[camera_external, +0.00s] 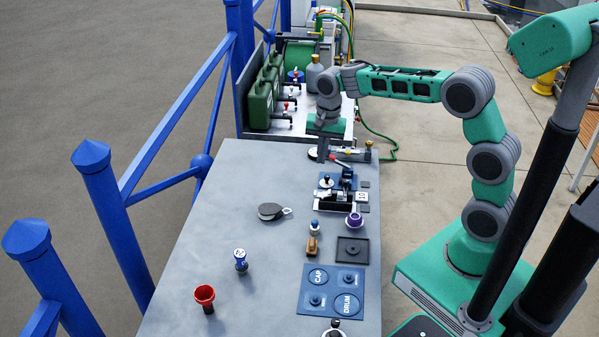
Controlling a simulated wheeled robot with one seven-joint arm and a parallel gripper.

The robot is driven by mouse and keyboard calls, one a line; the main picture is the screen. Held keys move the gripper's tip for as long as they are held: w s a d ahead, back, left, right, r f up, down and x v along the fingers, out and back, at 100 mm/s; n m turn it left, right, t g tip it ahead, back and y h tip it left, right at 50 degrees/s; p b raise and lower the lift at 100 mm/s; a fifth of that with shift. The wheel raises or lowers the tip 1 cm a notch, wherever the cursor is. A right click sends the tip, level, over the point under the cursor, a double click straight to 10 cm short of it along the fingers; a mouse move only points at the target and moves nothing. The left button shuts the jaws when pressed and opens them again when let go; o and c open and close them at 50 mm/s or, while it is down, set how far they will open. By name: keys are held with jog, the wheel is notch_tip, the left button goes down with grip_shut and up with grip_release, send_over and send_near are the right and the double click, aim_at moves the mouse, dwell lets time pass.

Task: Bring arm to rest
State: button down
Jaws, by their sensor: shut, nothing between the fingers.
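My arm reaches left from its base at the right and bends down at the wrist, above the far end of the grey table (215,235). The gripper is shut and holds nothing. I cannot tell whether the fingertips touch the fitting or only overlap it in the picture.
On the table are a red cup (205,297), a blue-and-white piece (241,261), a grey pulley block (272,212), a purple part (354,221), a black tray (353,251) and a blue mat (331,282). Green cans (262,101) stand beyond. Blue railing (180,105) runs left.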

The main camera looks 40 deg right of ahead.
notch_tip(320, 180, up, 3)
jog(key=shift+f, duration=0.2)
